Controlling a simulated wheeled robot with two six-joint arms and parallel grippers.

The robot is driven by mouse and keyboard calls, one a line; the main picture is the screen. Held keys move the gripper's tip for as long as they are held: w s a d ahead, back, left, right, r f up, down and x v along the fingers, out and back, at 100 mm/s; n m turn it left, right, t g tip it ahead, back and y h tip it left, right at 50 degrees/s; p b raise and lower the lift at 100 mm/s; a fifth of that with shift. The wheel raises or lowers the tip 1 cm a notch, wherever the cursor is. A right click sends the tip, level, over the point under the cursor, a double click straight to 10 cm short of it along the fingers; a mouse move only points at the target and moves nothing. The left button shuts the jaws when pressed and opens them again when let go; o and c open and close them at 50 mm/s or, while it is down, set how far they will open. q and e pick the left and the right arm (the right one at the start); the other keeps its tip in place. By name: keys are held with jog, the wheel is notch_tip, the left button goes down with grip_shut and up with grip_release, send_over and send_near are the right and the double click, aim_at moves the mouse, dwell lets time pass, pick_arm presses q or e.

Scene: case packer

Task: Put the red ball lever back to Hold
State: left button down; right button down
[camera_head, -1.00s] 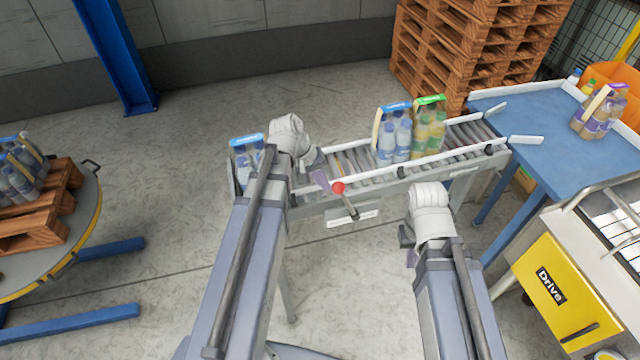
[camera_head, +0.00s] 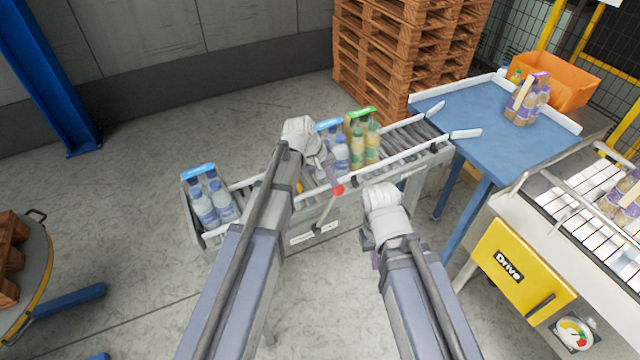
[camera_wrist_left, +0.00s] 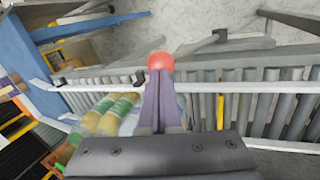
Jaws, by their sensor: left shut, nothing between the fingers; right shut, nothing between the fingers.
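The red ball (camera_head: 338,190) tops a thin lever whose rod rises from a pale label plate (camera_head: 302,238) on the roller conveyor's near side. The rod leans up and to the right; the label's words are too small to read. My left gripper (camera_head: 332,178) is shut and empty, its tips close beside the ball on the conveyor side. In the left wrist view the ball (camera_wrist_left: 160,61) shows just past the shut fingertips (camera_wrist_left: 158,85); contact cannot be told. My right gripper (camera_head: 370,242) is shut and empty, apart from the lever, in front of the conveyor.
Bottle packs stand on the conveyor: one blue-topped (camera_head: 208,200) at the left end, blue and green-topped ones (camera_head: 365,140) behind my left gripper. A blue table (camera_head: 500,130) adjoins its right end. A yellow Drive box (camera_head: 520,272) stands right.

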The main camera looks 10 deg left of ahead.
pick_arm(q)
jog(key=shift+w+d+f, duration=0.1)
jog(key=shift+w+d, duration=0.15)
jog(key=shift+d, duration=0.5)
jog(key=shift+w+a+r+p, duration=0.1)
jog(key=shift+w+r+p, duration=0.05)
jog(key=shift+r+p, duration=0.6)
jog(key=p+v, duration=0.5)
jog(key=v, duration=0.2)
jog(key=shift+s+a+f+p, duration=0.25)
jog(key=shift+a+p, duration=0.1)
jog(key=shift+p, duration=0.05)
